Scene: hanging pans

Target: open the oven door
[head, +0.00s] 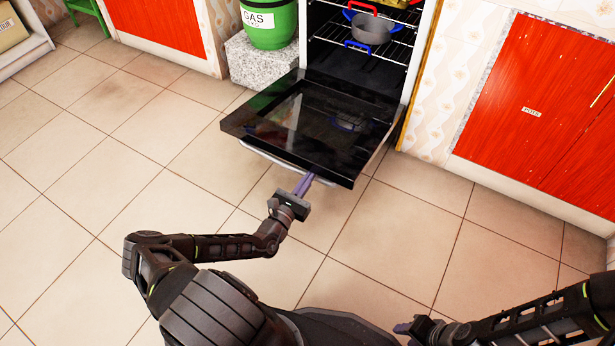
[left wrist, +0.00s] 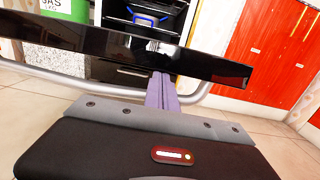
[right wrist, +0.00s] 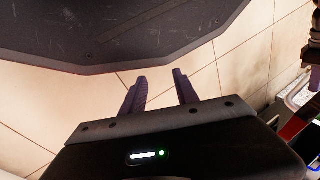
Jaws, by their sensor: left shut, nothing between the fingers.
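The oven door (head: 300,122) is folded down, lying close to level in front of the oven, with its dark glass facing up. Its metal handle (head: 262,157) runs along the front edge and also shows in the left wrist view (left wrist: 75,84). My left gripper (head: 305,182) is at the door's front edge, by the handle; its purple fingers (left wrist: 161,88) are together with nothing seen between them. Whether they touch the handle I cannot tell. My right gripper (right wrist: 158,80) is apart from the oven, low at the right, its fingers spread and empty.
Inside the oven, a grey pot (head: 372,27) with blue handles stands on a wire rack (head: 335,36). A green gas bottle (head: 268,25) stands on a stone block (head: 262,62) left of the oven. Red cupboards (head: 535,105) stand at the right. The tiled floor (head: 110,150) is clear.

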